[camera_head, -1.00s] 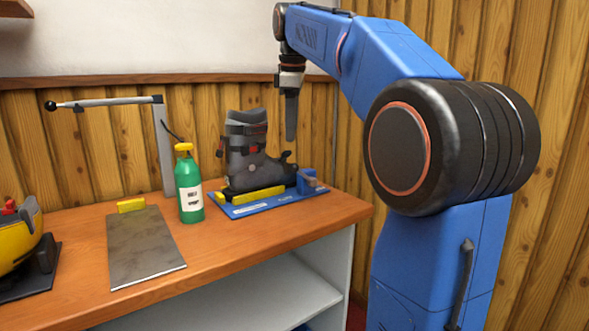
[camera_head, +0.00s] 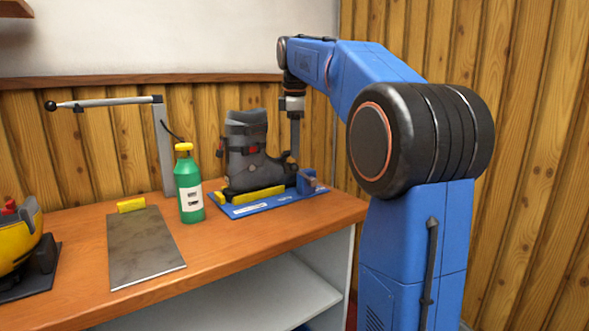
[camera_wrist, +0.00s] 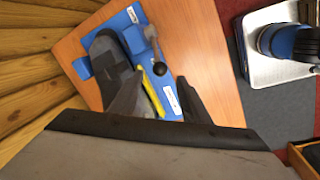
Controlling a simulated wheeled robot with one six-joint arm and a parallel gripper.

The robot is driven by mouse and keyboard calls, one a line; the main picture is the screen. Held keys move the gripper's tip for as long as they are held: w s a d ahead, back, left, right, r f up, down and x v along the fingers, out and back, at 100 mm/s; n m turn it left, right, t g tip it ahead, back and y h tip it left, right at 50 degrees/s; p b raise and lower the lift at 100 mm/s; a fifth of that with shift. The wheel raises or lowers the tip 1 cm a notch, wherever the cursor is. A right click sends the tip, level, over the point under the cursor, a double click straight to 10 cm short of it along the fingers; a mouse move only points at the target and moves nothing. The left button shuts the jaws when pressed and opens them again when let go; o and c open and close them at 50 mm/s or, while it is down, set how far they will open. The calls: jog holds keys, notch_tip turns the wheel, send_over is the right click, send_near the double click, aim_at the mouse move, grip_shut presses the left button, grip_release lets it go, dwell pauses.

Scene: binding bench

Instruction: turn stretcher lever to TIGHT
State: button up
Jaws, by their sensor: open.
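A grey ski boot (camera_head: 245,150) stands upright on a blue stretcher base (camera_head: 262,205) with yellow blocks, at the back right of the bench. My gripper (camera_head: 295,155) points down just right of the boot, low over the base's right end. Contact cannot be told. The lever's markings are not legible.
A green bottle (camera_head: 190,186) with a yellow cap stands left of the base. A grey metal plate (camera_head: 145,252) and a yellow block (camera_head: 130,205) lie further left. A jointed grey post (camera_head: 165,150) rises behind. A yellow-and-black device (camera_head: 18,245) sits at the far left.

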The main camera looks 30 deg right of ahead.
aim_at(294, 166)
jog(key=f, duration=0.2)
jog(key=w+f, duration=0.1)
jog(key=f, duration=0.5)
jog(key=shift+w+d+f, duration=0.1)
jog(key=shift+w+d, duration=0.1)
jog(key=shift+d, duration=0.2)
grip_shut()
